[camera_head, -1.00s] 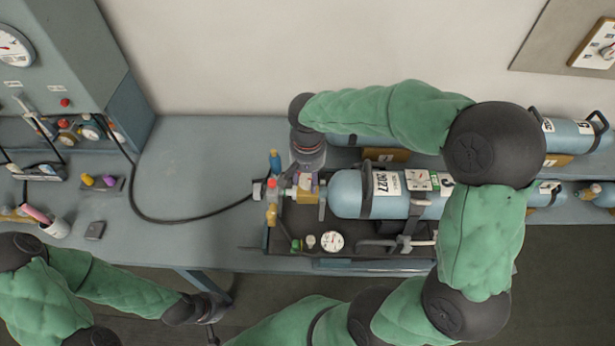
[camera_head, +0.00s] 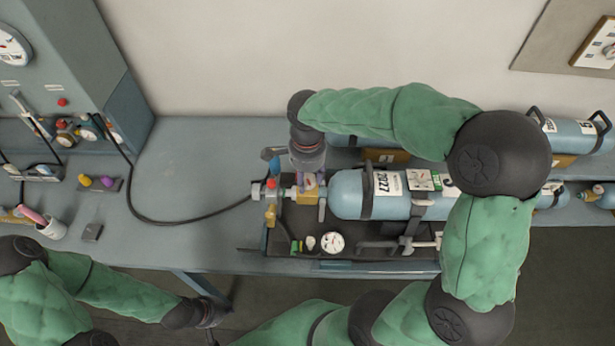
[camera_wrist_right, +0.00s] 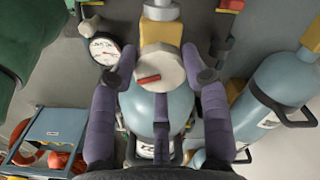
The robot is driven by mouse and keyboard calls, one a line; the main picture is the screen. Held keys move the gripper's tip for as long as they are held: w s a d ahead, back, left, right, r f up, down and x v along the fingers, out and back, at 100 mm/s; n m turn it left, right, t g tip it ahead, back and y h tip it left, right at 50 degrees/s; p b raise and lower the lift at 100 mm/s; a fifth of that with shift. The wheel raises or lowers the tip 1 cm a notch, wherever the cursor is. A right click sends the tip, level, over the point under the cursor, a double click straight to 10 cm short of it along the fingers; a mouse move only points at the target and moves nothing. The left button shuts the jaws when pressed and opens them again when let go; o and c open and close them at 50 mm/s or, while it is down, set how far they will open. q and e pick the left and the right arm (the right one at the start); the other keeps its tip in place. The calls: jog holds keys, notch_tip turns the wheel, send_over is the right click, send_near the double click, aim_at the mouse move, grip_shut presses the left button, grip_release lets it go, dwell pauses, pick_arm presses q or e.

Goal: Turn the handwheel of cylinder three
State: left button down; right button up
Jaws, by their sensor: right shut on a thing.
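The pale round handwheel (camera_wrist_right: 172,63) with a red mark shows in the right wrist view, in front of a blue cylinder (camera_wrist_right: 143,104). The purple fingers of my right gripper (camera_wrist_right: 160,58) are shut on it, one on each side. In the head view my right gripper (camera_head: 305,182) points down at the valve end of the blue cylinder (camera_head: 347,196), which lies in the front tray and has a partly hidden number label. The gripper hides the handwheel there. My left gripper (camera_head: 211,322) hangs low at the table's front edge, far from the cylinder; its fingers are too unclear to judge.
A pressure gauge (camera_head: 332,243) and small fittings sit at the tray's front. More blue cylinders (camera_head: 570,135) lie behind and to the right. A black hose (camera_head: 185,221) runs left to the grey cabinet. The table between cabinet and tray is mostly clear.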

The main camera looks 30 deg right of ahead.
aim_at(306, 178)
jog(key=m, duration=0.3)
jog(key=shift+s+a+f+m, duration=0.1)
jog(key=shift+f+m, duration=0.05)
jog(key=shift+m, duration=0.25)
jog(key=m+b, duration=0.1)
jog(key=m, duration=0.2)
jog(key=shift+m, duration=0.3)
jog(key=m, duration=0.6)
jog(key=shift+m, duration=0.3)
jog(key=o, duration=1.2)
jog(key=shift+w, duration=0.2)
jog(key=shift+c, duration=0.2)
notch_tip(306, 178, up, 12)
